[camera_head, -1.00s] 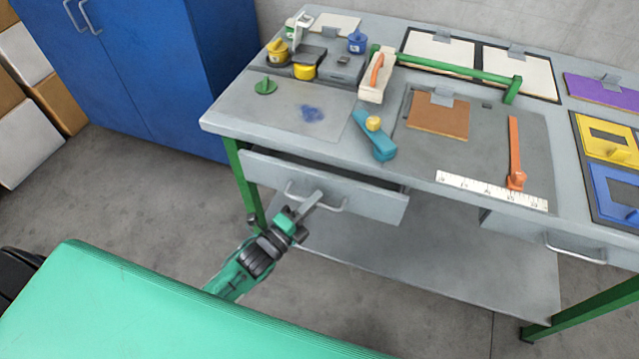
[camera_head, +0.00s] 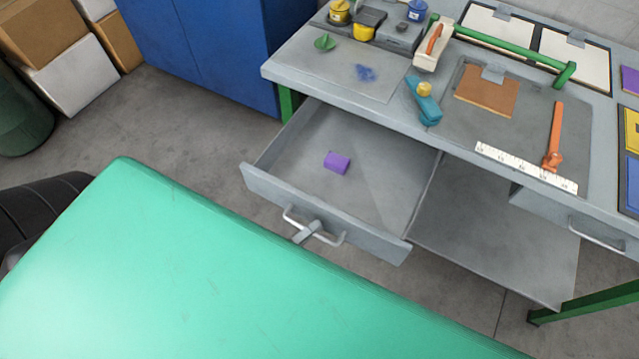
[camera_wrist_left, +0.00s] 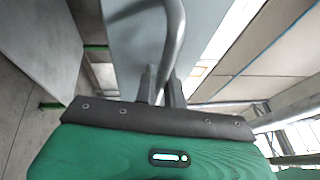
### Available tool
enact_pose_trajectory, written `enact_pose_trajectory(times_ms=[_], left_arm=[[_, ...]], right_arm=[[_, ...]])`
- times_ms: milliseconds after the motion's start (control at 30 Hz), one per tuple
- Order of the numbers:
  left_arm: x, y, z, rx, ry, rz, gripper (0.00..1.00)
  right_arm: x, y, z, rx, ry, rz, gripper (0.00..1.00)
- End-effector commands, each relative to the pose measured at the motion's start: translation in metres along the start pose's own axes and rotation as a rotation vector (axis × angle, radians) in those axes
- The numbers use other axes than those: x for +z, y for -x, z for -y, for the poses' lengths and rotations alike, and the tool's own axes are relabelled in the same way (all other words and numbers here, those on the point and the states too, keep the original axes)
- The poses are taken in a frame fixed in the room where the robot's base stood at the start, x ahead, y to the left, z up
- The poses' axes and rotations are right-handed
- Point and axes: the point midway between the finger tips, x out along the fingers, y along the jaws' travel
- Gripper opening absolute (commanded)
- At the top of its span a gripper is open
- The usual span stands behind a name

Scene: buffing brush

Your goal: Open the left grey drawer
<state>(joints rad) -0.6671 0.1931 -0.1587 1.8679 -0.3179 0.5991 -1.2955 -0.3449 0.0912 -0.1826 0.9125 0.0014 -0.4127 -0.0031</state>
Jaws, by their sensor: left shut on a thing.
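The left grey drawer (camera_head: 325,212) stands pulled far out from under the workbench in the head view. Its inside shows, with a purple block (camera_head: 337,162) lying in it. My left gripper (camera_head: 308,232) is shut on the drawer's bar handle (camera_head: 330,238). Most of the left arm is hidden behind my green body. In the left wrist view, the gripper's fingers (camera_wrist_left: 161,88) close around the metal handle bar (camera_wrist_left: 174,40), with the drawer front (camera_wrist_left: 135,45) behind it. My right gripper is not in view.
The grey workbench (camera_head: 300,75) carries a teal tool (camera_head: 424,103), a brown board (camera_head: 487,92), an orange tool (camera_head: 555,140) and a white ruler (camera_head: 525,167). A second grey drawer (camera_head: 560,215) sits at the right. A blue cabinet (camera_head: 205,45) stands behind left.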

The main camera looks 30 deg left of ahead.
Motion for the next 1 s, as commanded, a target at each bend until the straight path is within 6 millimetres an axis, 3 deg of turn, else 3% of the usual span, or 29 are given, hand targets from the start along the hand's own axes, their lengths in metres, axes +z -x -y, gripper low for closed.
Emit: enact_pose_trajectory(times_ms=[200,600,633,667,1000], left_arm=[[-0.005,0.013,0.002,0.002,0.001,0.001,0.0],[-0.005,0.014,0.002,0.002,0.0,0.001,0.0],[-0.005,0.014,0.002,0.002,0.0,0.001,0.17],[-0.005,0.014,0.002,0.002,0.0,0.001,0.19],[-0.006,0.017,0.002,0.001,0.0,0.0,0.19]], right_arm=[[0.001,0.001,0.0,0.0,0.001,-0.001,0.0],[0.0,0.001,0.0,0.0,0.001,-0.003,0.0],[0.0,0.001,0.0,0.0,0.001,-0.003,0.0],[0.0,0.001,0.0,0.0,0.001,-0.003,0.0],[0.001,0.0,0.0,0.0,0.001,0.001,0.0]])
